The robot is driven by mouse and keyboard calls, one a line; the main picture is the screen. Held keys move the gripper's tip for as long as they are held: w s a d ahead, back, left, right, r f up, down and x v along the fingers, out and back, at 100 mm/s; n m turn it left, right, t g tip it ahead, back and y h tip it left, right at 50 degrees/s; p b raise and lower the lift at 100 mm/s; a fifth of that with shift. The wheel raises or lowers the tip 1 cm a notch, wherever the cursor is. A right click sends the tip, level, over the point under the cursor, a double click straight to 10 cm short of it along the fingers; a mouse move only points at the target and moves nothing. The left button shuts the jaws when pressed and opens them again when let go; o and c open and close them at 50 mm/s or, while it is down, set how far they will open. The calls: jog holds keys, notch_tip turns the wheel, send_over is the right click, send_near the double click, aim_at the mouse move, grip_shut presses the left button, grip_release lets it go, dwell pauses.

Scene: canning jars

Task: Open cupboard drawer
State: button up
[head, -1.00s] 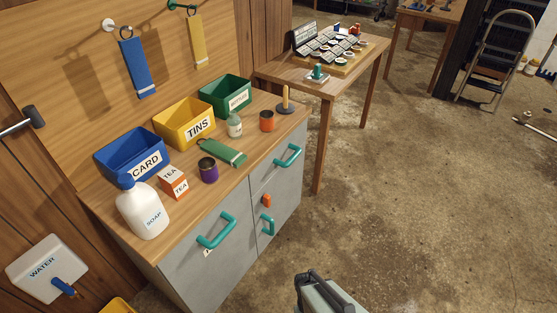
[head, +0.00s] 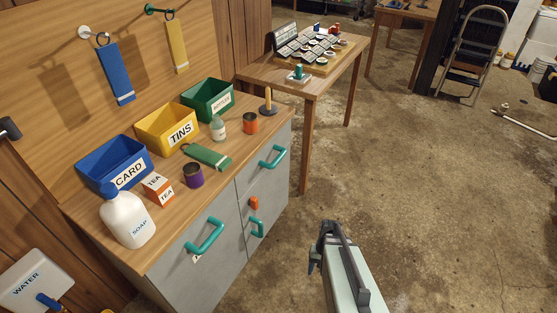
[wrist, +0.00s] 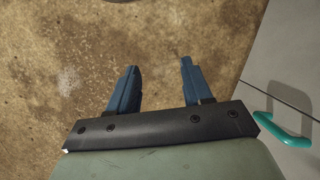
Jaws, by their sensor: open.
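The grey cupboard (head: 225,222) with a wooden top stands at left in the head view. Its front has a drawer with a teal handle (head: 272,157) at upper right, a small teal handle (head: 257,228) below it, and a large teal handle (head: 205,237) on the left panel. An orange piece (head: 254,203) sits between the two right handles. In the wrist view, one teal handle (wrist: 284,130) shows at the right edge. My gripper (wrist: 157,72) is open and empty over the floor, apart from the cupboard front. In the head view, my gripper (head: 314,258) is right of the cupboard.
Blue (head: 113,165), yellow (head: 167,130) and green (head: 208,100) bins stand on the top with a soap bottle (head: 127,220), tea box (head: 157,190) and tins. A wooden table (head: 262,75) stands behind. The floor (head: 430,190) at right is clear.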

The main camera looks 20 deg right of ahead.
jog(key=w+d+r+m+t+y, duration=0.1)
jog(key=w+d+r+t, duration=0.1)
jog(key=w, duration=0.4)
jog(key=w+d+r+m+t+y, duration=0.1)
jog(key=w+d+r+t, duration=0.15)
jog(key=w, duration=0.45)
jog(key=m+t+y, duration=0.2)
jog(key=t+y, duration=0.5)
jog(key=t, duration=0.2)
send_near(279, 159)
jog(key=x, duration=1.1)
jog(key=shift+w+d+f, duration=0.15)
jog(key=shift+d+f, duration=0.2)
jog(key=shift+f, duration=0.05)
grip_shut()
